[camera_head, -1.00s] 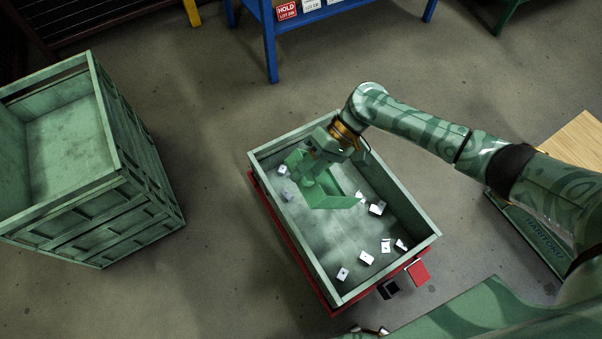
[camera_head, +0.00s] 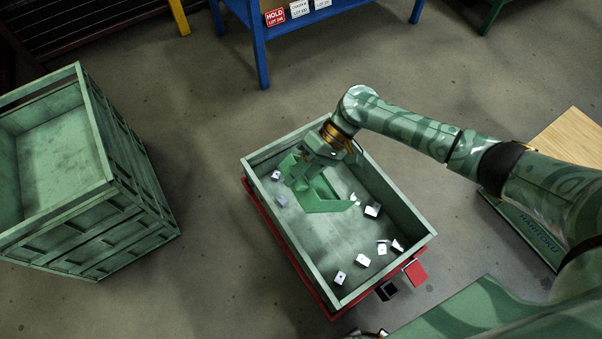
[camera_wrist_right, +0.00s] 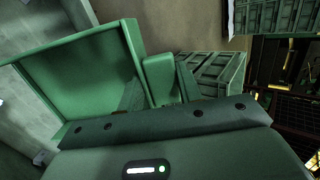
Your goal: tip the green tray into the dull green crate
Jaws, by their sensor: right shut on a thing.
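The green tray (camera_head: 324,198) is held tilted in my right gripper (camera_head: 302,172), low over the open dull green crate (camera_head: 389,267) in the middle. In the right wrist view the tray (camera_wrist_right: 85,75) shows its inner face and rim, and no parts show in it. The right gripper (camera_wrist_right: 165,88) is shut on the tray's edge. Several small pale stamped parts (camera_head: 362,260) lie scattered on the crate's floor. I cannot tell whether the tray touches the crate. The left gripper is not in view.
The middle crate stands on a red base (camera_head: 280,243). A taller green crate (camera_head: 112,235) stands at left with free floor between. A blue-legged table (camera_head: 258,50) is at the back, and a wooden top (camera_head: 568,140) is at right.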

